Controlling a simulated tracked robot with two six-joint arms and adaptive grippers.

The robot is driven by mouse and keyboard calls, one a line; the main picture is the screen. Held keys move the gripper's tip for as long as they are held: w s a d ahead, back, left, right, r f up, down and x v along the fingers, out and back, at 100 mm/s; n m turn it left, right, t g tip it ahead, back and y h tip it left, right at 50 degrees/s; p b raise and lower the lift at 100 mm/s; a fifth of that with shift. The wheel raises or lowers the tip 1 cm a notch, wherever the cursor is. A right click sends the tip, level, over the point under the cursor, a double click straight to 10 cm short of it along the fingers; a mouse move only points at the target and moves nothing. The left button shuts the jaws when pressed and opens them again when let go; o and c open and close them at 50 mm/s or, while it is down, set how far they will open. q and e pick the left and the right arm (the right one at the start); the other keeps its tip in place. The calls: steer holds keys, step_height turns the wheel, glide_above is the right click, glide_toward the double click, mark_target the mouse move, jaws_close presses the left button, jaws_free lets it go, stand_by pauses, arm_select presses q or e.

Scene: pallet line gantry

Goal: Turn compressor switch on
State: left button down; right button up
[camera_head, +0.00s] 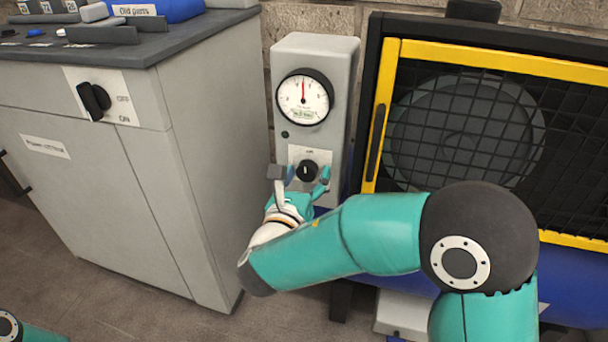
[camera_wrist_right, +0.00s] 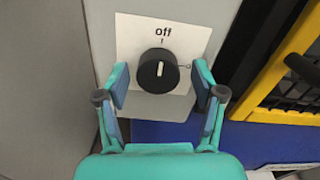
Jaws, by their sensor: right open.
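The compressor switch (camera_head: 307,170) is a round black knob on a white plate, low on a grey panel (camera_head: 340,110). In the right wrist view the knob (camera_wrist_right: 157,73) has a white line that stands nearly upright, toward the tick under the word "off". My right gripper (camera_head: 308,179) is open in front of the knob. Its fingers (camera_wrist_right: 160,84) show on the left and right of the knob, with gaps on both sides. Whether the fingertips reach the knob's depth is hard to tell. My left gripper is out of view.
A round gauge (camera_head: 304,97) with a red needle pointing up sits above the switch. A grey cabinet (camera_head: 215,160) with another black rotary switch (camera_head: 94,101) stands at left. A yellow-framed mesh guard (camera_head: 560,67) is close on the right. A blue bin (camera_head: 160,8) lies on the cabinet top.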

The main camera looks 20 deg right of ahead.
steer(key=shift+a, duration=0.1)
steer(key=c, duration=1.1)
steer(key=shift+c, duration=0.2)
